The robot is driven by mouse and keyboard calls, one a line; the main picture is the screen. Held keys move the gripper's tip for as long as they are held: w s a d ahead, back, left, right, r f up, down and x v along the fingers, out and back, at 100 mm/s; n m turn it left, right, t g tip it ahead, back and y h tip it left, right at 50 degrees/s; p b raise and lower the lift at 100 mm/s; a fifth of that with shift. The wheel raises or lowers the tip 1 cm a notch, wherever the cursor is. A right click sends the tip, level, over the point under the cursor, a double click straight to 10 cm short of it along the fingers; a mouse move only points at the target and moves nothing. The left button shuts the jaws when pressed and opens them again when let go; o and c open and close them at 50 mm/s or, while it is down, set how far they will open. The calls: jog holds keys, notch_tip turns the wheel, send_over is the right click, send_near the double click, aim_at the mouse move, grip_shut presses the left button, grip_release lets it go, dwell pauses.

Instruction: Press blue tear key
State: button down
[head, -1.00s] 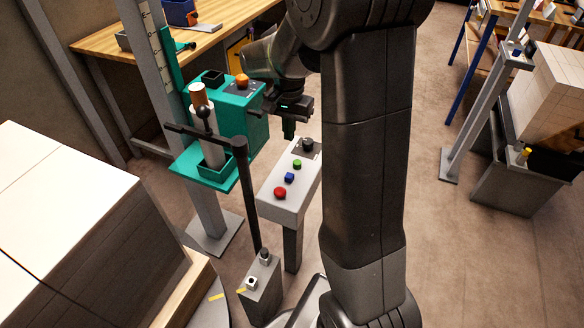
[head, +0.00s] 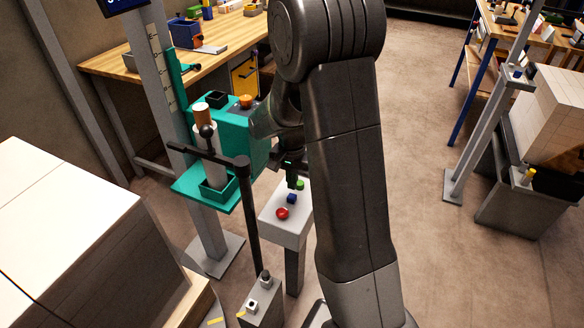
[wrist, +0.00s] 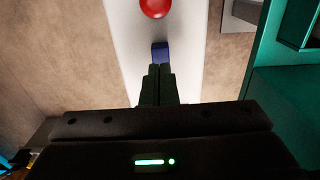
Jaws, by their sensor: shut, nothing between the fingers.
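The blue key (head: 291,198) sits on the pale top of a control box (head: 285,231), between a red button (head: 282,213) and a green button (head: 300,185). My gripper (head: 291,182) is shut and empty, pointing down over the box in the head view. In the wrist view its fingertips (wrist: 160,70) lie right at the near edge of the blue key (wrist: 160,52) and cover part of it. I cannot tell whether they touch it. The red button (wrist: 155,7) lies beyond the key.
A teal machine (head: 230,130) with a white roll stands beside the box on the left. A dark post (head: 250,210) with a crossbar rises in front of it. A pallet stack (head: 65,230) fills the lower left.

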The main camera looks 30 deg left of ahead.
aim_at(293, 198)
jog(key=shift+f, duration=1.7)
jog(key=shift+f+b, duration=0.6)
jog(key=shift+f, duration=0.1)
jog(key=shift+s+d+f, duration=0.2)
jog(key=shift+f, duration=0.25)
notch_tip(293, 198, up, 15)
jog(key=p, duration=0.1)
jog(key=shift+w+a, duration=0.15)
jog(key=shift+f, duration=0.1)
